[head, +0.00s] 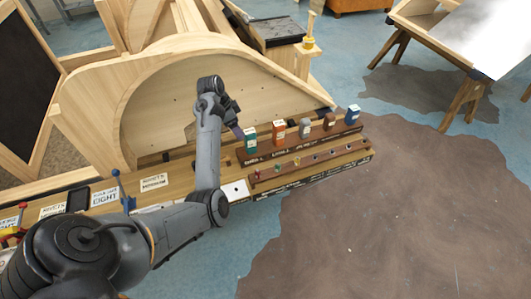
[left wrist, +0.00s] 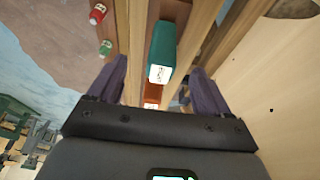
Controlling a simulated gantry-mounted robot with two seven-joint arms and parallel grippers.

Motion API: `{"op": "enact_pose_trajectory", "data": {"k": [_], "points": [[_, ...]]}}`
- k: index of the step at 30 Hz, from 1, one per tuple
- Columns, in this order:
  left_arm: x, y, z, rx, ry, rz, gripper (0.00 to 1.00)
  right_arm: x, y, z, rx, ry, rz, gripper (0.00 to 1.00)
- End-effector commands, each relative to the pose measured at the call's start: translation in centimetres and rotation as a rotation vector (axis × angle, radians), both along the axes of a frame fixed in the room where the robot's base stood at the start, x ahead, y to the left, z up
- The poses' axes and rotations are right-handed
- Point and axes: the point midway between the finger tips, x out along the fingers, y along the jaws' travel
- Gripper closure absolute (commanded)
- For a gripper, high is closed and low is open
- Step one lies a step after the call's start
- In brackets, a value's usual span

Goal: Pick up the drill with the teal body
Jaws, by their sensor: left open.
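The drill with the teal body (head: 250,140) stands upright at the left end of a row of coloured blocks on a dark wooden rack. In the left wrist view the teal body (left wrist: 164,48) lies between the two dark purple fingers, with a white label at its near end. My left gripper (head: 238,131) is just left of the teal body in the head view. Its fingers (left wrist: 158,82) are open in the left wrist view, with gaps on both sides of the body. Its lower part is hidden. My right gripper is not in view.
To the right on the rack stand an orange body (head: 279,132), a grey one (head: 305,127), a brown one (head: 329,121) and a blue one (head: 353,115). A lower rack (head: 310,168) with small coloured pieces runs in front. A curved wooden frame (head: 150,90) rises behind.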

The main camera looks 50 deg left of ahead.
Motion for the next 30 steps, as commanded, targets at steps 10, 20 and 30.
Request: {"op": "enact_pose_trajectory", "data": {"k": [10,20,30], "points": [[3.2,-0.2,-0.5,0.002,-0.077,0.000,0.21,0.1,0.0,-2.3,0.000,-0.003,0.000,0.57],[4.3,-0.5,-3.4,0.003,-0.078,0.002,0.21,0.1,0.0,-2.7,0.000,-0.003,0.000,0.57],[5.2,-1.2,-6.7,0.002,-0.075,0.001,0.21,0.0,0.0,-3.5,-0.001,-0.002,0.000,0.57]]}}
